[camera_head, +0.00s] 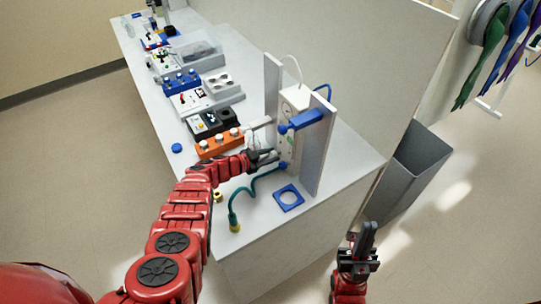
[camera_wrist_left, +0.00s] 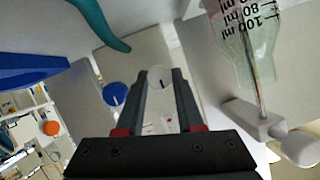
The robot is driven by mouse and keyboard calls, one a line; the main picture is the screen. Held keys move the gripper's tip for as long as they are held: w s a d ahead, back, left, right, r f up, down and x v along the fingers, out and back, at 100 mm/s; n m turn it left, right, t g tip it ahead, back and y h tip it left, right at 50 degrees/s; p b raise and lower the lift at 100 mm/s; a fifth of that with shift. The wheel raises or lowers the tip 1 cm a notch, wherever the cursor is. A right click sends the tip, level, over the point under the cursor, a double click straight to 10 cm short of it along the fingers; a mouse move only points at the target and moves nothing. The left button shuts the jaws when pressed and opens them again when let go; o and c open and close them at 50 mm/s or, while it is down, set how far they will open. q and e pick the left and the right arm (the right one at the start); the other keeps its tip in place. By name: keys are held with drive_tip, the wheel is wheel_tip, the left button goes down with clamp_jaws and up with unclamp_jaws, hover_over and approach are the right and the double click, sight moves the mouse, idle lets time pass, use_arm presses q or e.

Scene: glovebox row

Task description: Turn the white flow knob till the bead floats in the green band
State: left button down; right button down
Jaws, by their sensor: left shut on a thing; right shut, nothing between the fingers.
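The white flow knob (camera_wrist_left: 160,78) shows in the left wrist view as a round face with a dark mark. My left gripper (camera_wrist_left: 160,85) is shut on it, with one finger on each side. In the head view my left gripper (camera_head: 270,156) reaches the front of the white panel unit between two upright boards, and it hides the knob there. I cannot make out the bead or the green band in either view. My right gripper (camera_head: 364,240) is shut and empty, low in front of the bench's right end, apart from everything.
A blue knob (camera_wrist_left: 115,93) sits close beside the left fingers. A clear vessel with ml marks (camera_wrist_left: 248,45) is on their other side. A grey bin (camera_head: 412,172) stands right.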

use_arm(q)
drive_tip(key=shift+s+m+t+p, duration=0.1)
drive_tip(key=shift+m+t+p, duration=0.3)
drive_tip(key=shift+m+p, duration=0.2)
drive_tip(key=shift+d+f+m+t+y, duration=0.1)
drive_tip(key=shift+m+t+y, duration=0.2)
drive_tip(key=shift+m, duration=0.2)
drive_tip(key=shift+s+f+m+t+b, duration=0.15)
drive_tip(key=shift+m+t+b, duration=0.3)
drive_tip(key=shift+m, duration=0.35)
drive_tip(key=shift+m+t+y+b, duration=0.25)
drive_tip(key=shift+m+y+b, duration=0.05)
drive_tip(key=shift+m+b, duration=0.2)
drive_tip(key=c, duration=0.5)
unclamp_jaws()
drive_tip(key=shift+c, duration=0.2)
